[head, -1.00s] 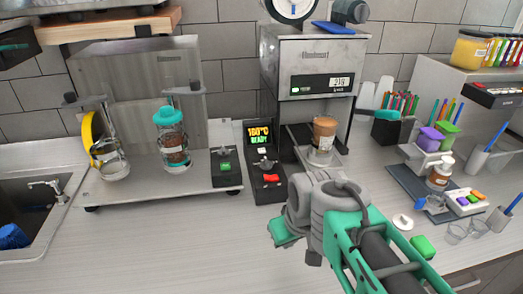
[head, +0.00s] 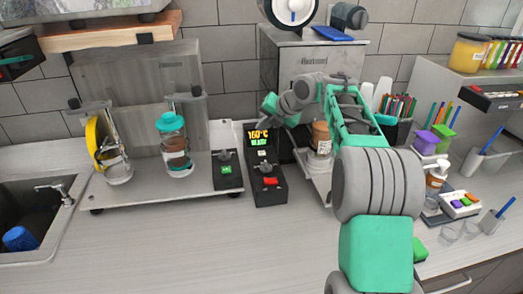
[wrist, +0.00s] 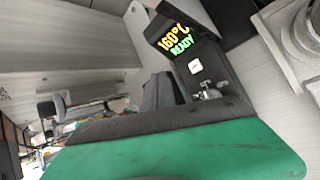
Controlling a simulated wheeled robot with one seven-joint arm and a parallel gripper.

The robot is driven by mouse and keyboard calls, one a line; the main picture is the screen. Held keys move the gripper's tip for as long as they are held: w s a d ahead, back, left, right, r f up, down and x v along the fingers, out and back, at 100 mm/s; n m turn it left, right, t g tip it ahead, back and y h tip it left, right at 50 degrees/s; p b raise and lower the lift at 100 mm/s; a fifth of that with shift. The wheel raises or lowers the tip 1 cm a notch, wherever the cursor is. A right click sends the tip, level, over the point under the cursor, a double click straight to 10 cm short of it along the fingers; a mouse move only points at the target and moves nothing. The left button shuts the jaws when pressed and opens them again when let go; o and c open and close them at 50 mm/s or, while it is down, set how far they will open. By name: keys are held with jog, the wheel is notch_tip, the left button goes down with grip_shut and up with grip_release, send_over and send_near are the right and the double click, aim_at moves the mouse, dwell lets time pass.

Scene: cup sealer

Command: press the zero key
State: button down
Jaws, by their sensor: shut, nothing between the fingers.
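A black control box (head: 266,185) stands in front of the sealer. Its lit display (head: 259,135) reads 160°C READY, and the display also shows in the wrist view (wrist: 174,40). Below it is a small white key (wrist: 195,65), also visible in the head view (head: 262,153); its label is too small to read. A red part (head: 270,181) sits lower on the box. My gripper (wrist: 158,92) is shut and empty, beside the display in the wrist view. In the head view it is just above the box, its fingertips hard to make out. No visible contact with a key.
The steel sealer (head: 290,75) with a brown cup (head: 321,138) stands behind my arm, which partly hides both. A small black box with a green light (head: 227,172) is left of the control box. A teal-lidded jar (head: 174,150) stands further left.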

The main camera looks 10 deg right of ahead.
aim_at(264, 154)
jog(key=w+n, duration=0.2)
jog(key=n, duration=0.1)
jog(key=shift+d, duration=0.35)
jog(key=shift+f, duration=0.1)
notch_tip(264, 154, down, 8)
jog(key=b, duration=0.5)
jog(key=shift+f, duration=0.3)
jog(key=shift+f+b, duration=0.15)
jog(key=shift+b, duration=0.2)
dwell(1.1)
jog(key=shift+f+b, duration=0.35)
jog(key=shift+b, duration=0.3)
